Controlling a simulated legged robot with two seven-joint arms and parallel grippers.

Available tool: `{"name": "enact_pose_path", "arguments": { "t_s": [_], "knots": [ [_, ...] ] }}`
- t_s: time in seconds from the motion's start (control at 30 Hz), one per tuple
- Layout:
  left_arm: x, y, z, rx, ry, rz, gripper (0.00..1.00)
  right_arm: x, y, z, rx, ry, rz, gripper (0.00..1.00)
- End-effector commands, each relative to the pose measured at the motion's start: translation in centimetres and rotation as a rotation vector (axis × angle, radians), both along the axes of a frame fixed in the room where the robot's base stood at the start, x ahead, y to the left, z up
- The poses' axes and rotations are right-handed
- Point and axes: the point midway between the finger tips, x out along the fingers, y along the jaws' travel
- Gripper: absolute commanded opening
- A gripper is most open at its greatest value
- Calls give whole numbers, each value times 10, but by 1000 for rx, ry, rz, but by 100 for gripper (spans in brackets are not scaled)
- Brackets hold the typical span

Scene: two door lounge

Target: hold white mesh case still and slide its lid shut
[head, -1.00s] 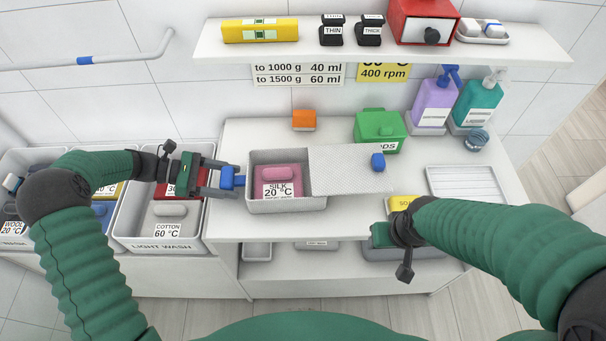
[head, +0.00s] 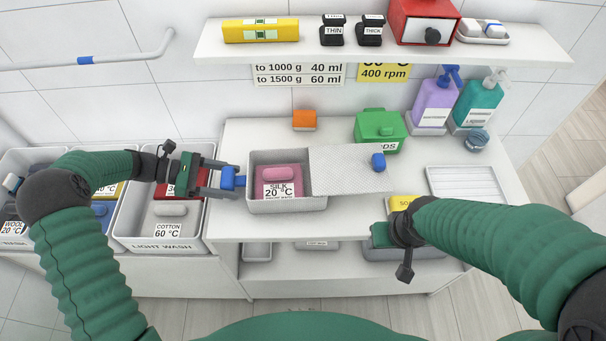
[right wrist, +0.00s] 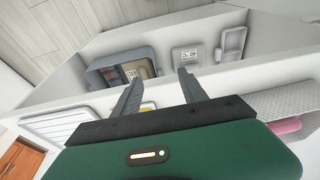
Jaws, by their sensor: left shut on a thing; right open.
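The white mesh case (head: 288,206) stands on the counter in the head view, with a pink silk block (head: 282,175) inside. Its perforated lid (head: 342,173) is slid out to the right, leaving the case's left part open. A blue knob (head: 378,161) sits at the lid's right end. My left gripper (head: 232,178) is shut on the blue handle (head: 229,178) at the case's left side. My right gripper (right wrist: 160,86) is open and empty in the right wrist view, over the counter's front edge. In the head view its fingers are hidden by its arm.
A green pods box (head: 380,132) stands just behind the lid, and an orange block (head: 304,120) behind the case. A yellow item (head: 402,202) lies near my right arm. A white ribbed tray (head: 466,184) lies at right.

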Motion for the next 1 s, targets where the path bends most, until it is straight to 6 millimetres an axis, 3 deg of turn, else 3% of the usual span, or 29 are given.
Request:
{"name": "enact_pose_path", "arguments": {
  "t_s": [0.23,0.53,0.6,0.77,0.9,1.0],
  "knots": [
    [0,0,0,1,0,1,28,0,0,0,0,0,0,49],
    [0,1,0,1,0,1,28,9,-7,5,9,11,-11,10],
    [0,1,0,1,0,1,28,24,-18,12,31,32,-28,0],
    [0,0,0,0,0,0,28,79,-57,46,182,60,-23,0],
    [0,0,0,1,1,1,28,124,-96,90,349,-27,61,0],
    [0,0,-1,2,0,1,28,144,-119,119,425,-117,132,0]
  ]
}}
